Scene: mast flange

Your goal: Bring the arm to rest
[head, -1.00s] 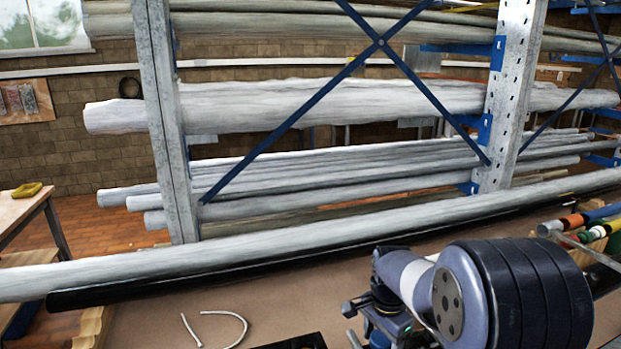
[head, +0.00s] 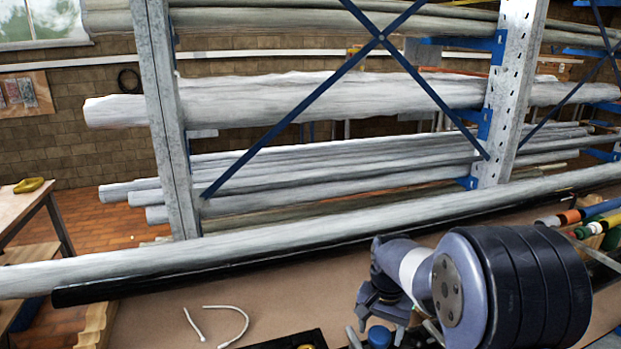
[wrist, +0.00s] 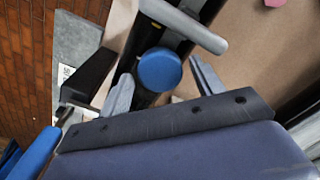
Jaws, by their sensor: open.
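My arm's dark wrist and forearm fill the lower right of the head view. I see nothing held.
A long grey pipe (head: 250,240) and a black tube (head: 170,283) run along the bench's back edge. A bent white cable (head: 240,320) lies left of the gripper, near a black tray (head: 280,342). Coloured rolls (head: 585,220) sit at right. A pipe rack (head: 172,150) stands behind.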

